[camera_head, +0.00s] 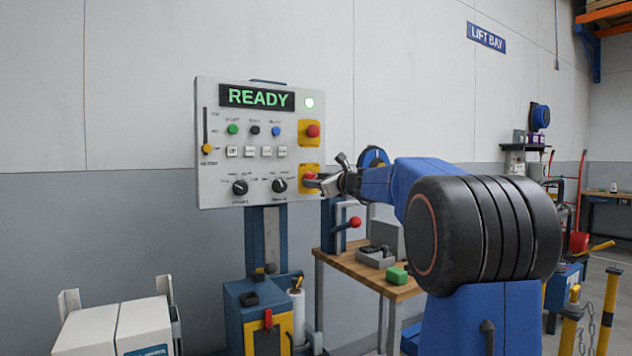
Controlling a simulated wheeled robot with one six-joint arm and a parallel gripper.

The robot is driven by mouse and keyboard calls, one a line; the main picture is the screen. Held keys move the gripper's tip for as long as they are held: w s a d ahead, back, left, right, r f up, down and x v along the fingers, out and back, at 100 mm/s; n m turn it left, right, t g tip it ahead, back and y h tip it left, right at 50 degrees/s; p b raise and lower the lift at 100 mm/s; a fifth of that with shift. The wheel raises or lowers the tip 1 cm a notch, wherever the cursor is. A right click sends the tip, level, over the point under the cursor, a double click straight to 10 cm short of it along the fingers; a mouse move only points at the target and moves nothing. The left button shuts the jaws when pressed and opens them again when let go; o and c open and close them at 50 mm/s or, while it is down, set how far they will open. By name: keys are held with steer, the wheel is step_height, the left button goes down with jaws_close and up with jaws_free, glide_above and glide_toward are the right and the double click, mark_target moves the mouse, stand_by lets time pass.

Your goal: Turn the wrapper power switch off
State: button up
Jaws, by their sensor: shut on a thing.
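My gripper (315,182) reaches in from the right and is shut on this handle. The jaws hide part of the switch, and its exact setting is hard to read. The panel's small labels are too blurred to read.
A red button (312,131) on a yellow plate sits just above. Two black knobs (240,187) (279,185) and several buttons lie left of my gripper.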

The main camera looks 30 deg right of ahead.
steer(key=shift+a+n+g+h, duration=0.15)
steer(key=shift+n+h, duration=0.1)
steer(key=shift+n, duration=2.45)
steer(key=shift+a+n+g+h, duration=0.1)
steer(key=shift+n+h, duration=0.2)
steer(key=shift+n, duration=2.4)
steer(key=shift+a+n+g+h, duration=0.15)
steer(key=shift+n+h, duration=0.1)
steer(key=shift+n, duration=2.45)
steer(key=shift+d, duration=0.1)
steer(key=o, duration=1)
